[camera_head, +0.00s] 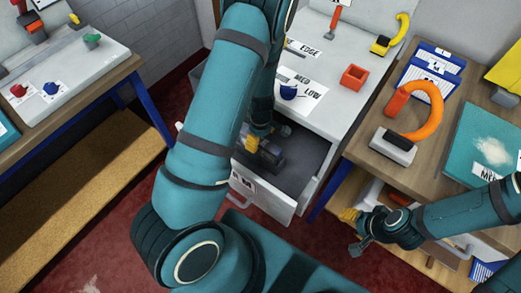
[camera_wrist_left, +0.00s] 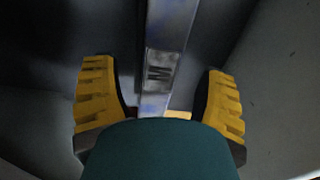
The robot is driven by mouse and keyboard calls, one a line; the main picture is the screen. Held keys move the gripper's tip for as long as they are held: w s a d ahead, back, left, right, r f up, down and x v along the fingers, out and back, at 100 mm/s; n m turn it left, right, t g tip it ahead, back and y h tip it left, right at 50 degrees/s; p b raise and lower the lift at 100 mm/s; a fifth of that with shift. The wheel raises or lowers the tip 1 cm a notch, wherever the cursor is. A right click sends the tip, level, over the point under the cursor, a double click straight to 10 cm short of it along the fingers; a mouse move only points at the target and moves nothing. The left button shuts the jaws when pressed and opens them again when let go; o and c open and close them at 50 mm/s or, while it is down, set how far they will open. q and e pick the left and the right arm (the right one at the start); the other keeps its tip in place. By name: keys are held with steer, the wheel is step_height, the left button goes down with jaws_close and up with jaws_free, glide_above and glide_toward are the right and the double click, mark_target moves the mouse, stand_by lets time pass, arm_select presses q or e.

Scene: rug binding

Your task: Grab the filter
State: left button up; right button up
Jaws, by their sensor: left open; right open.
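My left gripper (camera_head: 263,150) reaches down into the open grey drawer (camera_head: 283,205) in the head view. In the left wrist view its two yellow fingers stand wide apart, open. A grey metallic bar (camera_wrist_left: 171,30) marked with a dark "M" runs between the fingers, with a gap on each side. I cannot tell whether this bar is the filter. My arm and gripper hide part of the drawer in the head view. My right gripper (camera_head: 354,231) is open and empty at the lower right, in front of the wooden bench.
The grey cabinet top (camera_head: 325,110) above the drawer carries a red open box (camera_head: 354,77) and a dark blue item (camera_head: 288,92). An orange curved-handled tool (camera_head: 418,112) stands on the right bench, beside a teal mat (camera_head: 480,125). Another bench (camera_head: 85,85) is at left.

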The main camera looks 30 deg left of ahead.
arm_select(q)
step_height(320, 180, down, 4)
steer(key=shift+b, duration=0.55)
steer(key=shift+r, duration=0.1)
steer(key=shift+c, duration=0.2)
jaws_close()
